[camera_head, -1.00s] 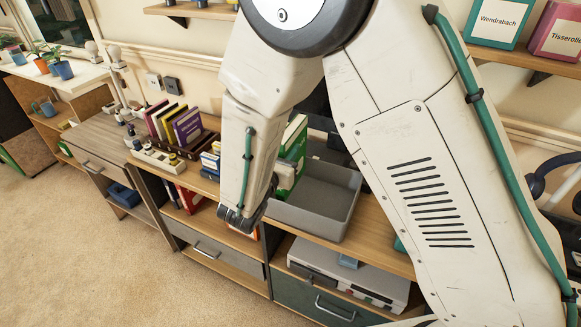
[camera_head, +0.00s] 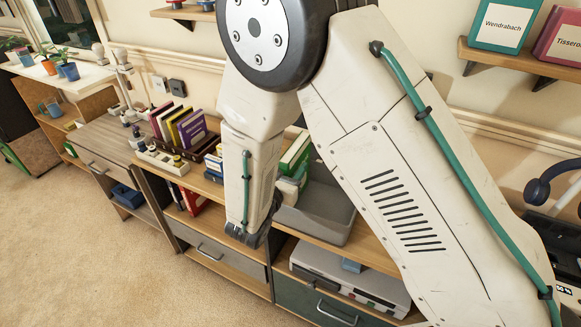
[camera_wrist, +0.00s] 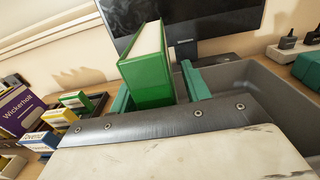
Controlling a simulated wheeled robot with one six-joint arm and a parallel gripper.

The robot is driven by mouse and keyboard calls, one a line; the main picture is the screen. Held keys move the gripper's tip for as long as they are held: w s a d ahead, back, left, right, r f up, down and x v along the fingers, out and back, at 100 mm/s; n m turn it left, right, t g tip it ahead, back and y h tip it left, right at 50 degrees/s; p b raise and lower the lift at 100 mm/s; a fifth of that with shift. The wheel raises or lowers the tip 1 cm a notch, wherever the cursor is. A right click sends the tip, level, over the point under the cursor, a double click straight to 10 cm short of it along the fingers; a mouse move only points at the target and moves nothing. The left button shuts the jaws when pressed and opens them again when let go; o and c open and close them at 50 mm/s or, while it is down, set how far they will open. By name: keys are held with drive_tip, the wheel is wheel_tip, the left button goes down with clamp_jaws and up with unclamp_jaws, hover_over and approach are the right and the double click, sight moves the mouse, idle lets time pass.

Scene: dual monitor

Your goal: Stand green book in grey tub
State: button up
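The green book (camera_head: 297,152) stands nearly upright at the left end of the grey tub (camera_head: 330,228). In the wrist view the book (camera_wrist: 152,80) shows its green spine and pale page top, leaning a little to the left. My gripper (camera_wrist: 157,88) has one teal finger on each side of the book. A narrow dark gap shows between the book and the right finger, so the fingers look open around it. Contact on the left side is hard to tell. The book's lower end is hidden by my gripper. The tub also shows in the wrist view (camera_wrist: 262,100).
The tub sits on a wooden shelf unit (camera_head: 375,240). A row of books (camera_head: 180,125) and small labelled boxes (camera_wrist: 75,103) stand to the left. A monitor (camera_wrist: 215,22) is behind the book. The tub's right part looks empty.

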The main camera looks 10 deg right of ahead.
drive_tip(key=shift+r, duration=0.15)
drive_tip(key=v, duration=1.2)
